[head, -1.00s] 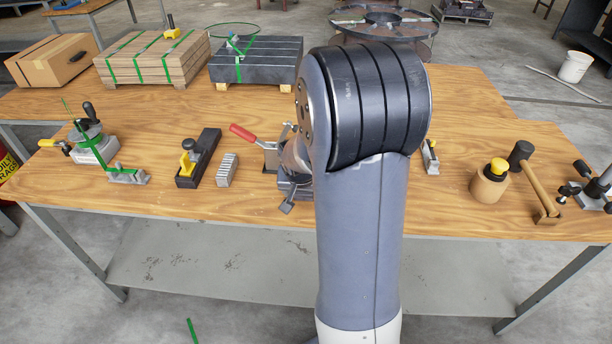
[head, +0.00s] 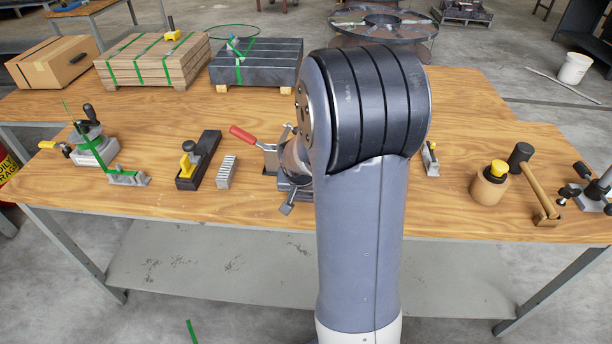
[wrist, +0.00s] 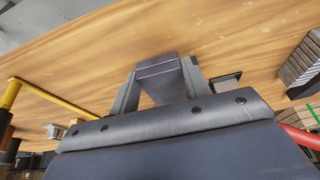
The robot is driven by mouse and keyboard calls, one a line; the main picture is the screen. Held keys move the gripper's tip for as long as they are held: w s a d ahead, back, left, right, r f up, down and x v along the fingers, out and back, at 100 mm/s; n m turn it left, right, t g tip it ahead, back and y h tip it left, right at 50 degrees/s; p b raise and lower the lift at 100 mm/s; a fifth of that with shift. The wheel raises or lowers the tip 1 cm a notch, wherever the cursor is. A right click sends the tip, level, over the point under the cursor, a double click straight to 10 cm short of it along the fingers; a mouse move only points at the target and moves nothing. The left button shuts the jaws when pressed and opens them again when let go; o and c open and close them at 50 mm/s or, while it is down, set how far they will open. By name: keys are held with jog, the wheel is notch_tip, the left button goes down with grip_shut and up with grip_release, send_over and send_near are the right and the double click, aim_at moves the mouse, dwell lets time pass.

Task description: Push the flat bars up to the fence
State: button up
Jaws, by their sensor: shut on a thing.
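My gripper (wrist: 158,85) shows in the wrist view, shut on a dark grey block (wrist: 162,68) that narrows towards the palm. Wooden tabletop lies beyond it. In the head view my own arm hides the gripper. A short row of thin grey bars (head: 227,171) lies on the near table, left of a red-handled clamp (head: 270,150). Similar grey bars (wrist: 302,66) show at the right edge of the wrist view, apart from the held block. I cannot tell for certain which piece is the fence.
A dark block with a yellow part (head: 198,160) and a green-marked tool (head: 93,148) stand to the left. A wooden pot (head: 489,187) and a mallet (head: 535,182) stand to the right. A strapped dark bundle (head: 256,66) sits at the back. Bare wood lies along the front edge.

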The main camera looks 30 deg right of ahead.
jog(key=shift+w+d, duration=0.35)
jog(key=shift+w, duration=0.2)
jog(key=o, duration=1.1)
jog(key=shift+c, duration=0.2)
jog(key=shift+s+f, duration=0.2)
jog(key=shift+a+r, duration=0.1)
jog(key=shift+r, duration=0.3)
jog(key=v, duration=1)
jog(key=shift+r, duration=0.2)
jog(key=shift+f, duration=0.1)
jog(key=x, duration=1)
jog(key=shift+w+f, duration=0.15)
jog(key=shift+f, duration=0.15)
jog(key=shift+s, duration=0.2)
